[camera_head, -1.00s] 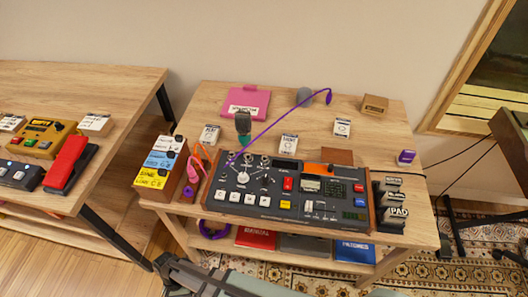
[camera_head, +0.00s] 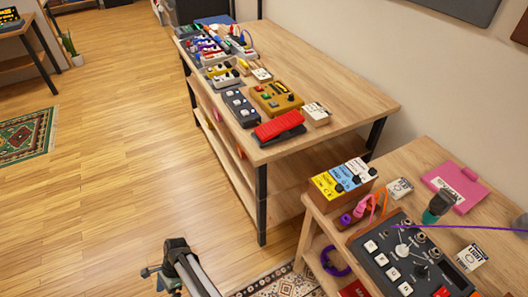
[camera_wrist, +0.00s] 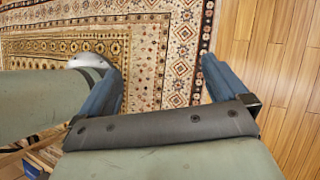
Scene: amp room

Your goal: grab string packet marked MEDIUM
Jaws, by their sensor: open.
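Small white-labelled packets lie on the wooden benches in the head view. On the near bench, one packet (camera_head: 400,188) lies beside the pink folder and another packet (camera_head: 470,257) lies near the mixer. On the far bench, one packet (camera_head: 316,112) lies by the red pedal and another packet (camera_head: 262,74) lies behind the yellow pedal. The labels are too small to read surely, so I cannot tell which is marked MEDIUM. In the wrist view my gripper (camera_wrist: 160,64) is open and empty, its blue fingers apart above a patterned rug.
The far bench (camera_head: 345,80) carries several pedals, including a red one (camera_head: 279,126). Open wooden floor (camera_head: 130,140) lies to the left.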

